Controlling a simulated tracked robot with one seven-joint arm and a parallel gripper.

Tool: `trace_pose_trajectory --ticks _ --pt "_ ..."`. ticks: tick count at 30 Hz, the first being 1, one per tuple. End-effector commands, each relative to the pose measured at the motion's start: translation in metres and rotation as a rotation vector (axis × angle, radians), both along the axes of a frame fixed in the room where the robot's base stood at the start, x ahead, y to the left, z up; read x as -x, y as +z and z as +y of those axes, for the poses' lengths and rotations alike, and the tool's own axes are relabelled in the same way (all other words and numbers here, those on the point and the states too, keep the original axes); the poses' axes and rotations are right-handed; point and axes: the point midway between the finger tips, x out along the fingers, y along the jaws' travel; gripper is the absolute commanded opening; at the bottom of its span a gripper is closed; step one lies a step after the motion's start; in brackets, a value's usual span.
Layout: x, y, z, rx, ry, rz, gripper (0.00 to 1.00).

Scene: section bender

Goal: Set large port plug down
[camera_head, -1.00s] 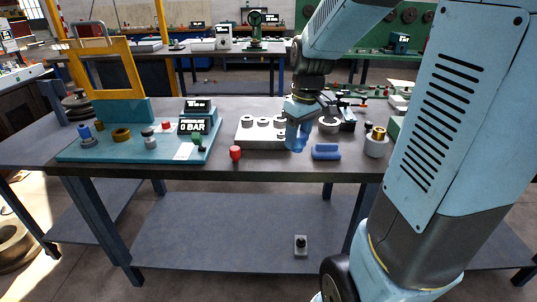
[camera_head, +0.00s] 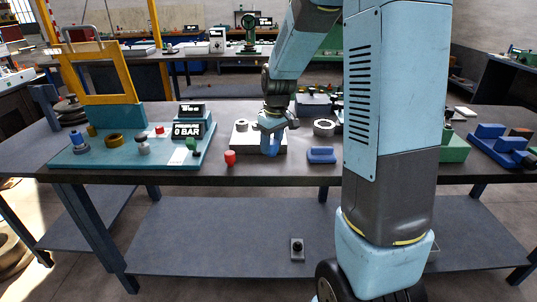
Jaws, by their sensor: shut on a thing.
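My gripper (camera_head: 270,143) points down over the pale block (camera_head: 240,140) near the middle of the bench. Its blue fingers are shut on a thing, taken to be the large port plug. The fingers and wrist hide most of the held piece, so its shape is not clear. Whether it touches the block cannot be told from this view. A ring-like round fitting (camera_head: 242,126) shows on the block, left of my gripper.
A red plug (camera_head: 230,157) stands at the block's front left. A blue V-shaped rest (camera_head: 321,155) and a grey ring (camera_head: 324,127) lie to the right. A teal fixture (camera_head: 80,158) with displays fills the left. Bare bench top (camera_head: 270,172) runs along the front edge.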

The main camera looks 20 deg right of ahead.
Motion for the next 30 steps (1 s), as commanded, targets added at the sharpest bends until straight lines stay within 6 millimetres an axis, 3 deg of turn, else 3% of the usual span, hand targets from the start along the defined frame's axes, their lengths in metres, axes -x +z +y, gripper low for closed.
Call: trace_pose_trajectory --ticks 11,19,30 --pt "-0.017 -0.021 0.001 0.0 -0.001 0.0 0.19" --pt "-0.019 -0.051 0.001 0.0 -0.003 0.0 0.19" --pt "-0.018 -0.055 0.0 0.0 -0.003 0.0 0.19"
